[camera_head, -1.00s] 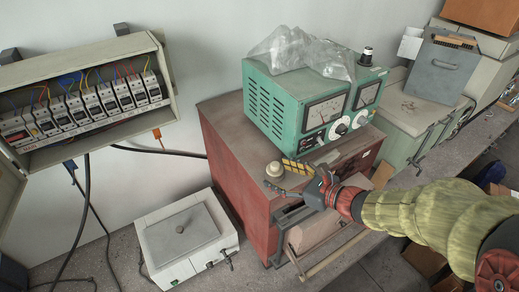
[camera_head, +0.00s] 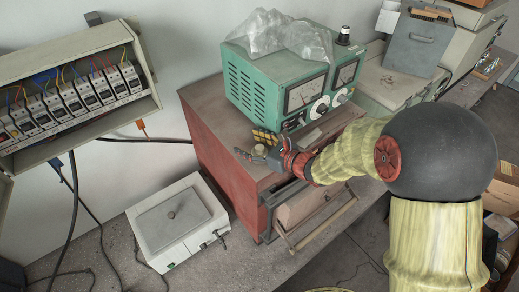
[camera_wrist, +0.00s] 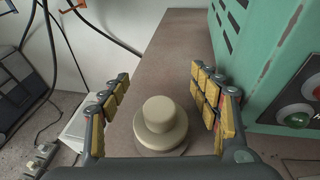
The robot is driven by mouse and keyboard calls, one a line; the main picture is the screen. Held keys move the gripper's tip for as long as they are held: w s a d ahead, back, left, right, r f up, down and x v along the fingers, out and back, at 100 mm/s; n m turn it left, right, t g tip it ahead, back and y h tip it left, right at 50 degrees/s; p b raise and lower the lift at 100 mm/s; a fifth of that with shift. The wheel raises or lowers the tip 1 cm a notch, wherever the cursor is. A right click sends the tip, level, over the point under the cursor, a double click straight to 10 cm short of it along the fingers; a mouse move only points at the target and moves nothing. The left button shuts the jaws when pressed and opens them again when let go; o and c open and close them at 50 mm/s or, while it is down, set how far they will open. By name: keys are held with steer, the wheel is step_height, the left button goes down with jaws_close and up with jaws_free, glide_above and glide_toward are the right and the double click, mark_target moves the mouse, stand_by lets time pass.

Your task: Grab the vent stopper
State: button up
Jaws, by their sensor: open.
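The vent stopper, a beige stepped round piece (camera_wrist: 164,117), stands upright on the brown top of the red cabinet (camera_wrist: 172,40). In the wrist view it sits low in the middle, between my gripper's two yellow-padded fingers (camera_wrist: 161,92). A gap shows on both sides, so the fingers do not appear to touch it. My gripper is open and empty. In the head view my gripper (camera_head: 254,146) is over the cabinet's front left part, and the stopper (camera_head: 260,149) is mostly hidden by it.
A green meter unit (camera_head: 262,88) with a clear plastic bag on it stands close to the right finger. A white box (camera_head: 178,222) sits lower left. An open breaker panel (camera_head: 75,60) hangs on the wall. The cabinet top beyond the stopper is clear.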

steer(key=shift+c, duration=1.4)
jaws_close()
